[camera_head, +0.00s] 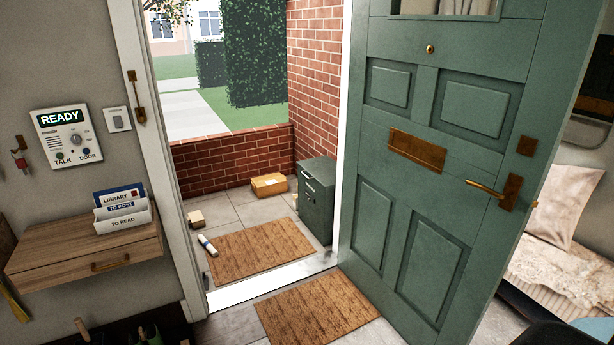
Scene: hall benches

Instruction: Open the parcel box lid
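The parcel box (316,207) appears to be the dark grey-green box on the porch, just beyond the doorway on the right, against the brick wall. Its top lid (318,171) looks closed. A small pale fitting shows on its upper front. The white door frame stands close to its right side, and its far side is hidden. Neither of my grippers can be seen in this view.
The green front door (455,165) stands open on the right. Porch mat (258,248), inside mat (318,306), rolled paper (208,245), small carton (196,218) and larger carton (269,184) lie on the floor. A wooden wall shelf (90,262) juts out left.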

